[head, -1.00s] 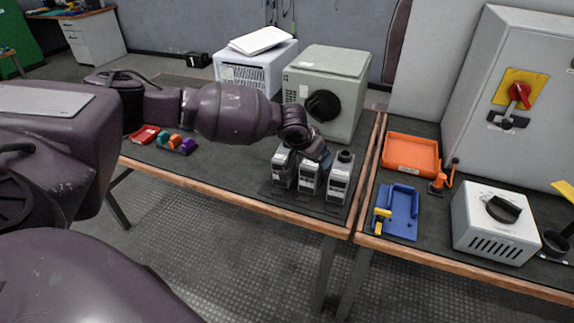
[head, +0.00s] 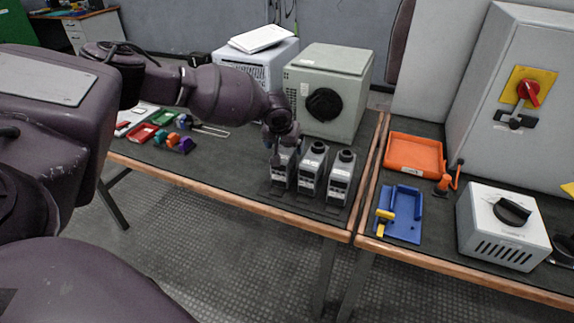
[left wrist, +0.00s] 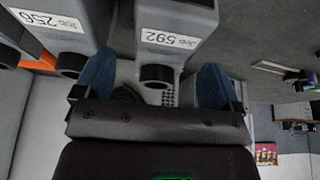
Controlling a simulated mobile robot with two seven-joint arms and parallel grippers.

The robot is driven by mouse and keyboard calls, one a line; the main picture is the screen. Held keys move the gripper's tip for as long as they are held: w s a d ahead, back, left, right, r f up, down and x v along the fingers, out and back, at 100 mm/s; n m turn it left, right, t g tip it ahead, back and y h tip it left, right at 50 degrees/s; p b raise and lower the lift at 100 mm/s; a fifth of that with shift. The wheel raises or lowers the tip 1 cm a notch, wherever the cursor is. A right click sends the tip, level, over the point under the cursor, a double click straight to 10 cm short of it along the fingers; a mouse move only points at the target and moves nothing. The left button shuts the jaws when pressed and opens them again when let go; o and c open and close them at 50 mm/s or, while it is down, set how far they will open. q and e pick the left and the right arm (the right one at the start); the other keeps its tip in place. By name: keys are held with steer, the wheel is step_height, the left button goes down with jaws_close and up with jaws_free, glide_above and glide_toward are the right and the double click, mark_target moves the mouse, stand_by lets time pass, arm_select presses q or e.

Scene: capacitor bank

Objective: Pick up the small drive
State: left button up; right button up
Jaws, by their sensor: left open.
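Three small grey drives with dark round tops stand upright in a row on the dark bench: a left one (head: 282,172), a middle one (head: 312,172) and a right one (head: 341,178). My left gripper (head: 280,147) is over the top of the left drive and hides part of it. In the left wrist view its two blue fingers (left wrist: 157,80) are open. A drive labelled "Job 592" (left wrist: 178,18) has its dark round end between them. I cannot tell whether the fingers touch it. A drive labelled "Job 256" (left wrist: 58,15) is beside it. My right gripper is not in view.
A large grey-green box with a black knob (head: 325,90) stands behind the drives. To the right are an orange tray (head: 414,155), a blue holder (head: 405,213) and a white switch box (head: 500,228). Small coloured parts (head: 172,142) lie at left.

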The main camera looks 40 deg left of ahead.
mark_target(285, 149)
arm_select(q)
steer(key=b+x, duration=0.1)
steer(key=x, duration=0.3)
steer(key=shift+s+f, duration=0.1)
steer(key=shift+s, duration=0.1)
steer(key=shift+w+f, duration=0.1)
steer(key=shift+f, duration=0.05)
steer(key=c, duration=1.2)
steer(key=shift+c, duration=1)
steer(key=shift+r, duration=0.25)
